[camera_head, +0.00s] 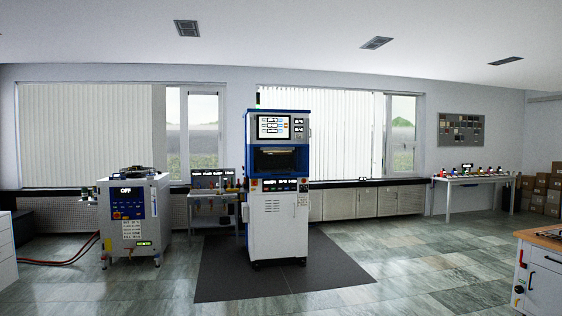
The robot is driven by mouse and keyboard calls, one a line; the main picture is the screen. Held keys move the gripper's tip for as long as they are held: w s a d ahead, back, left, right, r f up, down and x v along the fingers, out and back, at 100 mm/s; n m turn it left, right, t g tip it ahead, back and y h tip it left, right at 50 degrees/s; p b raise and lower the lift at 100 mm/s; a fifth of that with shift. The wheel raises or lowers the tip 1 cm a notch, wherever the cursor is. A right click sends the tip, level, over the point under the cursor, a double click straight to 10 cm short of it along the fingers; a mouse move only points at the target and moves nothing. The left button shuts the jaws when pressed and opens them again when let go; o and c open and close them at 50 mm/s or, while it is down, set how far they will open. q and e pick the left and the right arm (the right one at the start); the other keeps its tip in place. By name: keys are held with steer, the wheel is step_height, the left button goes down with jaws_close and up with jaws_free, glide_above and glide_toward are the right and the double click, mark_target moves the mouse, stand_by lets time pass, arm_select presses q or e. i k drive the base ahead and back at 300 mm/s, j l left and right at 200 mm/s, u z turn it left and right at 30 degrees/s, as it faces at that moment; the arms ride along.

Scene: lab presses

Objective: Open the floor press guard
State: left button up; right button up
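The floor press (277,227) is a tall white and blue cabinet in the middle of the head view, some way off across the room. It has a lit screen panel (274,128) at the top and a row of controls below its middle. Between these is a dark opening (279,160), where the guard seems to be; from this distance I cannot tell whether the guard is open or shut. Neither of my grippers is in view.
The press stands on a dark floor mat (330,275). A white machine marked OFF (134,222) stands to the left, with red hoses (65,260) on the floor. A wooden-topped bench (545,236) is at the near right. The tiled floor in front is clear.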

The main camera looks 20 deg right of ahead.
mark_target(307, 172)
steer(key=i+z, duration=0.3)
steer(key=i, duration=5.65)
steer(key=i+j+z, duration=0.15)
steer(key=i, duration=0.9)
steer(key=i+j+z, duration=0.15)
steer(key=i, duration=0.35)
steer(key=i+j, duration=0.2)
steer(key=i, duration=0.3)
steer(key=z, duration=0.05)
